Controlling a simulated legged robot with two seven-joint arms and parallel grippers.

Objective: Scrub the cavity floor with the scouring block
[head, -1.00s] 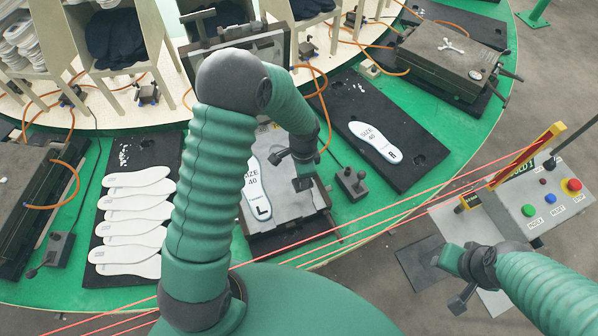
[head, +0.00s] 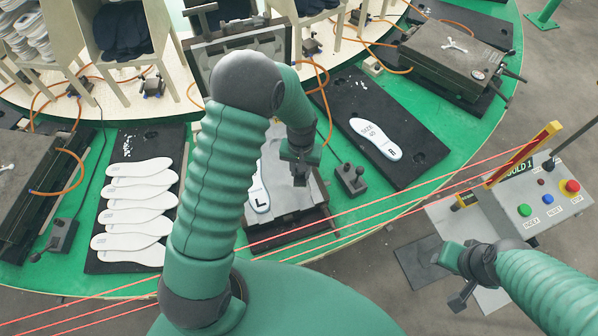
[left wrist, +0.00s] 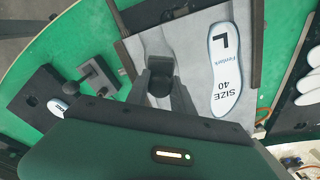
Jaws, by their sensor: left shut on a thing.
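The open mould (head: 312,198) stands in front of me, with its lid (head: 238,58) raised at the back. A white "SIZE 40 L" insole shape (head: 262,192) shows in its left part, partly behind my left arm; the left wrist view shows it whole (left wrist: 226,75). My left gripper (head: 300,165) points down over the mould's right part, shut on a small dark block (left wrist: 160,84), apparently the scouring block. Whether the block touches the floor under it, I cannot tell. My right gripper (head: 442,258) hangs at the lower right, away from the mould; its fingers are unclear.
A stack of white insoles (head: 135,215) lies on a black mat at left. A "SIZE 40 R" insole (head: 376,139) lies on a black board at right. A small lever box (head: 351,179) stands beside the mould. Red lines cross in front; a button panel (head: 545,200) stands right.

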